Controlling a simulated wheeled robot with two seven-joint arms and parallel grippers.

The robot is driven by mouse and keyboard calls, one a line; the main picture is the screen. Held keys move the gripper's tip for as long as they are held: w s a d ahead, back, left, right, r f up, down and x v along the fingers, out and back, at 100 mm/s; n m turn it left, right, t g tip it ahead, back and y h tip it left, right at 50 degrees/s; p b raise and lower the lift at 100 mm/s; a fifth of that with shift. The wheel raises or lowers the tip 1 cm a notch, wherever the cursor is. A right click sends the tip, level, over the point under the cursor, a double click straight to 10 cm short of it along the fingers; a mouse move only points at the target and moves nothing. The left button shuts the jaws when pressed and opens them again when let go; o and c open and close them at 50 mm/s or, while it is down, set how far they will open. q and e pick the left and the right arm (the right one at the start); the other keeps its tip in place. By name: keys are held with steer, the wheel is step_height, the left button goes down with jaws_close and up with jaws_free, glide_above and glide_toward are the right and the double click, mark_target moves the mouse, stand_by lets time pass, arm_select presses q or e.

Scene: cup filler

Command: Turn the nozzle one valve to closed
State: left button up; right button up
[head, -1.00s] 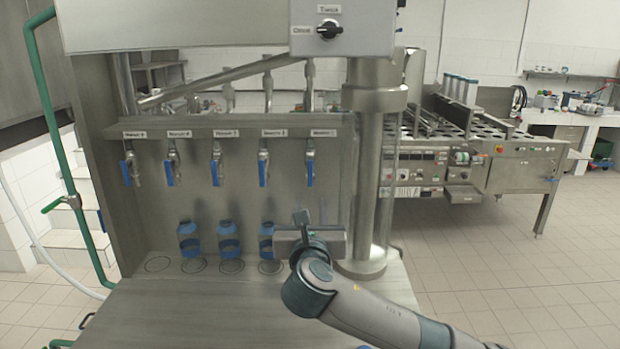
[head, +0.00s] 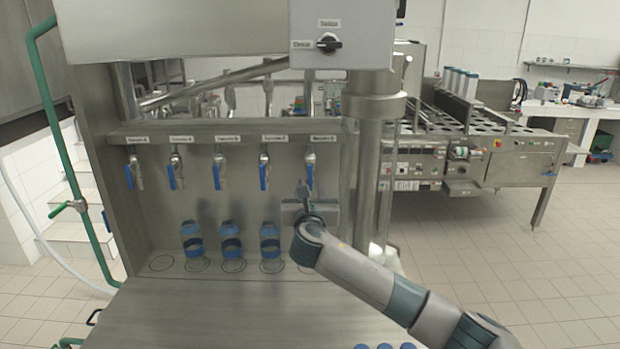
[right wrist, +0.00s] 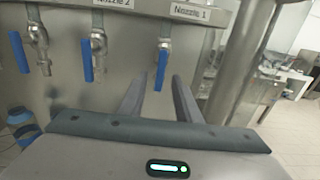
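The nozzle one valve is the rightmost tap in the row, with a blue lever (head: 309,175) hanging straight down. In the right wrist view its blue lever (right wrist: 161,70) hangs under the label "Nozzle 1" (right wrist: 190,12), just beyond my fingers and between them in the picture. My right gripper (head: 304,195) is just below and in front of this tap. In the right wrist view, my right gripper (right wrist: 160,90) has its two fingers apart with nothing between them. The lever looks apart from the fingers. My left gripper is out of view.
Other taps with blue levers hang to the left, the nearest being nozzle two (right wrist: 88,60). Blue bottles (head: 231,240) stand on ringed spots below them. A steel column (head: 372,150) rises right of nozzle one. A switch box (head: 340,35) sits above. The counter (head: 220,310) in front is mostly clear.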

mark_target(310, 180)
steer(key=shift+w+p, duration=0.4)
steer(key=shift+w, duration=1.25)
jaws_close()
